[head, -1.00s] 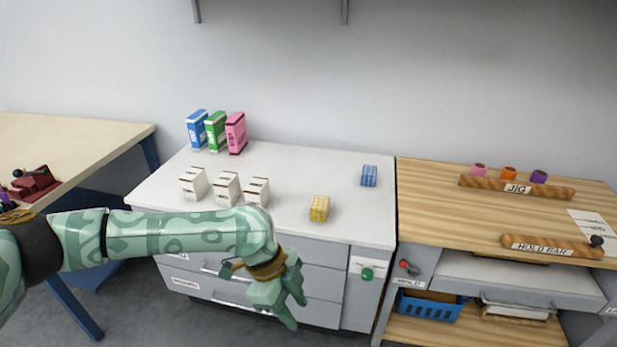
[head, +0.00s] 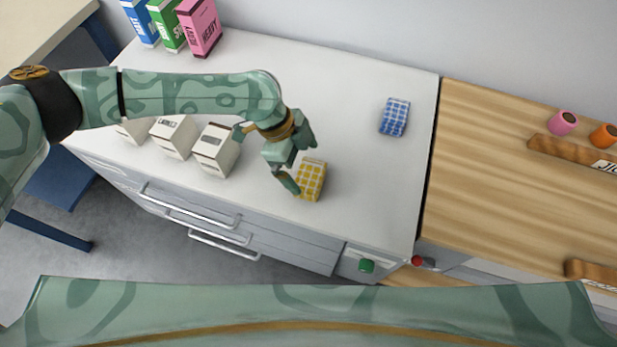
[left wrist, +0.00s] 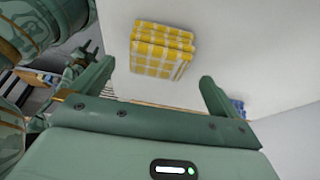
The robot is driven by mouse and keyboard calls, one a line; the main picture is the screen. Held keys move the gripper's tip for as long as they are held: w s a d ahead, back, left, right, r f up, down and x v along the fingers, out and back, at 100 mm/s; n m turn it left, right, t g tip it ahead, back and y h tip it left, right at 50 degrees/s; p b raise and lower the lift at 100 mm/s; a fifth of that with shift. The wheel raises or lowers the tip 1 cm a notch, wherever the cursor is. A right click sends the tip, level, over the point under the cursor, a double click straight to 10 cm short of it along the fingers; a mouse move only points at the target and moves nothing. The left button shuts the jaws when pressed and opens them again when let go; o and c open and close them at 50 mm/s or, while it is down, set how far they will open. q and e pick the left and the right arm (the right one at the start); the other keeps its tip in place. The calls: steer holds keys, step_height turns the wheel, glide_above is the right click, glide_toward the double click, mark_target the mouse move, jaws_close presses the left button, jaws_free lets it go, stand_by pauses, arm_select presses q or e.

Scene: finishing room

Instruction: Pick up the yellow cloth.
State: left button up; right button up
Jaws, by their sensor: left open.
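The yellow checked cloth (head: 312,181) lies folded on the white cabinet top, near its front edge. My left gripper (head: 299,165) is open, just beside and above the cloth's left side in the head view. In the left wrist view the cloth (left wrist: 161,50) lies beyond the two spread fingers (left wrist: 157,84), with nothing between the fingertips. I cannot tell whether a finger touches the cloth.
A blue checked cloth (head: 394,117) lies further back right on the white top (head: 345,80). White boxes (head: 215,149) stand left of my gripper, partly under my left arm. Blue, green and pink (head: 199,27) boxes stand at the back left. A wooden bench (head: 490,160) adjoins at right.

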mark_target(309, 173)
arm_select(q)
steer(key=shift+w+d+f, duration=0.1)
steer(key=shift+d+f, duration=0.1)
steer(key=shift+f, duration=0.35)
steer(key=x, duration=0.2)
steer(key=b+x, duration=0.1)
steer(key=x, duration=0.2)
steer(key=shift+s+d, duration=0.1)
steer(key=shift+s, duration=0.15)
steer(key=shift+f, duration=0.2)
arm_select(e)
steer(key=shift+s+f, duration=0.3)
steer(key=shift+f, duration=0.45)
arm_select(q)
steer(key=c, duration=0.9)
steer(key=shift+r, duration=0.15)
